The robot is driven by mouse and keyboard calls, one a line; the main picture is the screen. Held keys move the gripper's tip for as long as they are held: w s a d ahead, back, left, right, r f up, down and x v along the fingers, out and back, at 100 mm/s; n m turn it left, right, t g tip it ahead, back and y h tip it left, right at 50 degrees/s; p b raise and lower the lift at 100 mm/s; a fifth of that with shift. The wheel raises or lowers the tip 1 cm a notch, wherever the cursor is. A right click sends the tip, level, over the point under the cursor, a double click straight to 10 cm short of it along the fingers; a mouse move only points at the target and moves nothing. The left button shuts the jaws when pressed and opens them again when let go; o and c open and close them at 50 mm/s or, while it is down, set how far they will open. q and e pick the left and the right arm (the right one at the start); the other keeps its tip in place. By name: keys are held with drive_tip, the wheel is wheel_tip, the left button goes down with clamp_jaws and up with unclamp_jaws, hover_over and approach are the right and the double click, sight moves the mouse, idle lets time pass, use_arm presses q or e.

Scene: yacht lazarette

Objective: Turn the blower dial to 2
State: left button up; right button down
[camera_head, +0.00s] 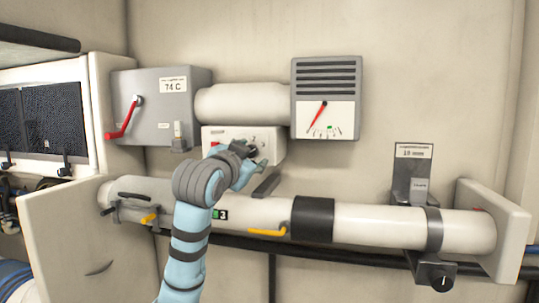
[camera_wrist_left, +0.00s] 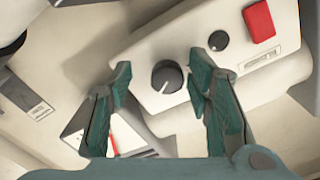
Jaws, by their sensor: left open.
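A white control box (camera_head: 275,147) is mounted on the wall under a thick pale duct. In the left wrist view, the box (camera_wrist_left: 215,75) carries a large black dial (camera_wrist_left: 166,77) with a white pointer line, a smaller black knob (camera_wrist_left: 218,40) and a red switch (camera_wrist_left: 259,21). My left gripper (camera_head: 252,162) is in front of the box and partly hides its face. In the wrist view, its open fingers (camera_wrist_left: 158,82) stand on either side of the large dial, with visible gaps. The dial's scale is not readable. My right gripper is not in view.
A grey box with a red lever (camera_head: 122,118) is at the left. A vented gauge unit (camera_head: 326,98) is right of the duct. A large white pipe (camera_head: 365,224) with yellow handles runs below. Another black knob (camera_head: 436,276) hangs under its right end.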

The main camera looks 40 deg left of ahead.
use_arm(q)
drive_tip(key=shift+w+a, duration=0.25)
drive_tip(key=shift+w, duration=0.25)
drive_tip(key=shift+a+r, duration=0.1)
drive_tip(key=shift+s+r, duration=0.35)
drive_tip(key=shift+s, duration=0.5)
drive_tip(key=shift+s+d+r, duration=0.1)
drive_tip(key=shift+s+d, duration=0.1)
drive_tip(key=shift+d, duration=0.05)
drive_tip(key=shift+c, duration=0.9)
drive_tip(key=c, duration=0.3)
drive_tip(key=shift+w+d, duration=0.1)
drive_tip(key=shift+w, duration=0.1)
clamp_jaws()
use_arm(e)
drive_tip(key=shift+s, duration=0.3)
